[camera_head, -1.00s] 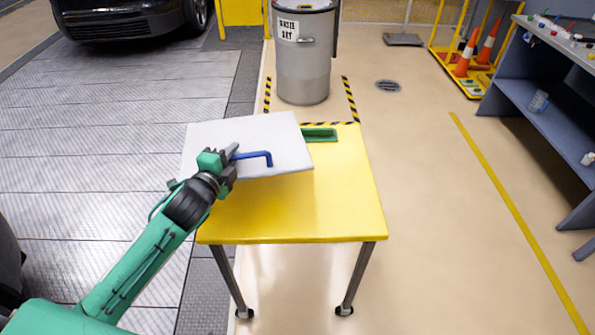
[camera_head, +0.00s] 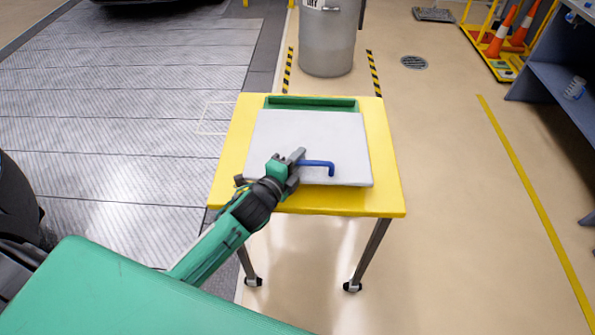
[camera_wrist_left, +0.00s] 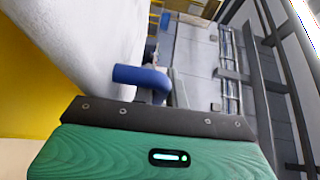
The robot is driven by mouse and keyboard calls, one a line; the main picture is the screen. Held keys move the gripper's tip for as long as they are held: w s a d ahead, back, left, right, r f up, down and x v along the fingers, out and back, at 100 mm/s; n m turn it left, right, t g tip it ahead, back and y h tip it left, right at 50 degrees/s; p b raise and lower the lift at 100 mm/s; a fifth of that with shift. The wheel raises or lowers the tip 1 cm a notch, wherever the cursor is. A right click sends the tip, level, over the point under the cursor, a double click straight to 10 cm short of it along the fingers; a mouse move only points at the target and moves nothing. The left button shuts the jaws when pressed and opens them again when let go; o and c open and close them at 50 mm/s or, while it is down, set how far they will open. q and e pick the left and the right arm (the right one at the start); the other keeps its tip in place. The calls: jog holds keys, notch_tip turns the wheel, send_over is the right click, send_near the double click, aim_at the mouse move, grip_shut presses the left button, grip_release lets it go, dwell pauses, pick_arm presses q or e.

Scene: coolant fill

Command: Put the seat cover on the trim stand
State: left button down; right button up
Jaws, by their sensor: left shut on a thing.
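The seat cover, a flat pale grey-white panel (camera_head: 315,135) with a blue bent handle (camera_head: 318,164), lies level over the yellow trim stand (camera_head: 390,180), squared to its top and just in front of its green back rail (camera_head: 310,103). My left gripper (camera_head: 292,162) is shut on the handle's left end. I cannot tell whether the panel touches the top. In the left wrist view the blue handle (camera_wrist_left: 138,76) shows beside the pale panel (camera_wrist_left: 70,35), with the stand's yellow top (camera_wrist_left: 22,85) at the left. My right gripper is out of view.
A grey metal bin (camera_head: 327,40) stands behind the stand, between black-and-yellow floor stripes. A blue-grey bench (camera_head: 560,85) and a yellow cart with orange cones (camera_head: 500,35) are at the right. The floor right of the stand is clear.

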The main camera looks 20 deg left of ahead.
aim_at(298, 172)
pick_arm(q)
jog(key=shift+f, duration=0.7)
notch_tip(298, 172, down, 4)
jog(key=shift+r, duration=0.15)
jog(key=c, duration=1.4)
grip_release()
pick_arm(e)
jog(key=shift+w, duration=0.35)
